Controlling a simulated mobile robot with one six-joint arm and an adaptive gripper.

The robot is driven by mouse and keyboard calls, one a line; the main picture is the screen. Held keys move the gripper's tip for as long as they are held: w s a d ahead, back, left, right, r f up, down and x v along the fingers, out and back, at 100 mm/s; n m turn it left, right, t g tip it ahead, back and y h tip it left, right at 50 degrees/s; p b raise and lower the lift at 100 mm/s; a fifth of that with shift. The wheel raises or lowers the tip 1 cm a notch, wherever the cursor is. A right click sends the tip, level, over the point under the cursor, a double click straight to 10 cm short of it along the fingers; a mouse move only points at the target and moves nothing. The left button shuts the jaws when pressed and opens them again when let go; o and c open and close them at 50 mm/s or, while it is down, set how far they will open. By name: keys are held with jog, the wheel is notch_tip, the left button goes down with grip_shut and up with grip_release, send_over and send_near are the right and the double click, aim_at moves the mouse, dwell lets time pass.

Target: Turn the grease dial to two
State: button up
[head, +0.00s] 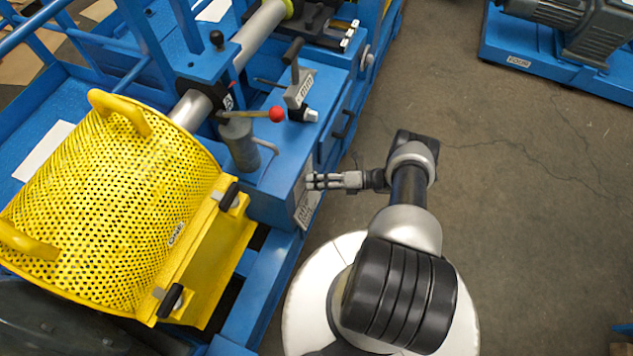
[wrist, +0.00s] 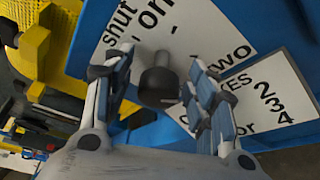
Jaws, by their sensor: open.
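The grease dial (wrist: 158,80) shows in the wrist view as a dark round knob on a white label plate (wrist: 205,25) on the blue panel. Printed words around it include "shut", "on" and "two". My gripper (wrist: 160,62) is open, with one finger on each side of the dial and a visible gap on both sides. I cannot tell which word the dial points at. In the head view my gripper (head: 314,181) is at the side face of the blue machine frame, and the dial cannot be made out there.
A second white label (wrist: 262,92) with "2/3/4" sits beside the first. A yellow perforated guard (head: 120,190), a red-knobbed lever (head: 275,114) and a grey cylinder (head: 238,145) stand on the blue frame (head: 270,195).

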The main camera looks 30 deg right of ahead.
jog(key=v, duration=1.2)
